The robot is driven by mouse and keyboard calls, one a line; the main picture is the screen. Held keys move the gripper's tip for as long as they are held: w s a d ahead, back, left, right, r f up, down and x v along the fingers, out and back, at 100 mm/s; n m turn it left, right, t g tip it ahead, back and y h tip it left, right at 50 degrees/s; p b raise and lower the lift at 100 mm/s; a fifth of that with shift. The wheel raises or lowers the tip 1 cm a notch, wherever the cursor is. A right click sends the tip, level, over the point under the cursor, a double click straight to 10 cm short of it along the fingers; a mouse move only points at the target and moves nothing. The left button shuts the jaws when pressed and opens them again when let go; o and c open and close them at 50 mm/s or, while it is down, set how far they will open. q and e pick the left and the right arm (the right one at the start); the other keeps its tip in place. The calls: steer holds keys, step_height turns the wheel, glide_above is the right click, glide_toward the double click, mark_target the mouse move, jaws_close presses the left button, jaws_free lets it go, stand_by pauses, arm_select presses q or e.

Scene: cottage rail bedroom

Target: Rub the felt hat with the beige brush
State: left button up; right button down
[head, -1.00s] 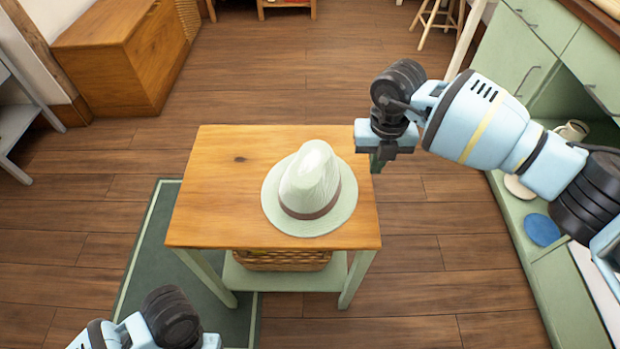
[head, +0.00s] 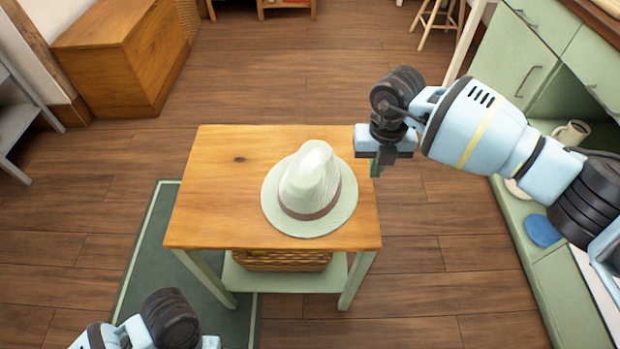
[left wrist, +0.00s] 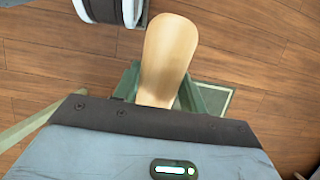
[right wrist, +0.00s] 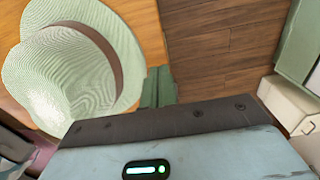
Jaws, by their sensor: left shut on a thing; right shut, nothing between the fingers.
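The pale green felt hat (head: 312,185) with a brown band sits brim down on the right part of the small wooden table (head: 215,200). It also shows in the right wrist view (right wrist: 75,75). The beige brush (left wrist: 168,55) shows in the left wrist view as a smooth pale handle; its bristles are hidden. My left gripper (left wrist: 165,98) is shut on it, and in the head view that gripper is mostly below the bottom edge. My right gripper (head: 376,168) is shut and empty, just off the table's right edge, beside the hat and apart from it.
A wicker basket (head: 285,261) stands on the table's lower shelf. A green cabinet (head: 545,275) with a mug (head: 572,132) and a blue disc (head: 542,231) lines the right side. A dark green rug (head: 150,265) lies at left. The table's left half is clear.

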stand_by(0.4)
arm_select(q)
steer(key=w+a+r+n+t, duration=0.15)
steer(key=w+a+r, duration=0.3)
steer(key=w, duration=0.55)
steer(key=w+a+r+n+h, duration=0.15)
steer(key=w+a+r, duration=0.35)
steer(key=w, duration=0.6)
steer(key=w+a+r+n+t, duration=0.15)
steer(key=w+a+r, duration=0.35)
steer(key=w, duration=0.5)
steer(key=w+d+r+m, duration=0.1)
steer(key=w+d+r, duration=0.15)
steer(key=d, duration=0.55)
steer(key=w+d+r, duration=0.2)
steer(key=w+d, duration=0.1)
steer(key=d, duration=0.5)
steer(key=s+d+r+m, duration=0.1)
steer(key=s+d+r, duration=0.1)
steer(key=d+r, duration=0.3)
steer(key=s+d+r+m+t+y, duration=0.1)
steer(key=d+r, duration=0.5)
steer(key=d, duration=0.7)
steer(key=shift+s+d+m, duration=0.2)
steer(key=shift+s+m, duration=0.3)
steer(key=shift+m, duration=0.25)
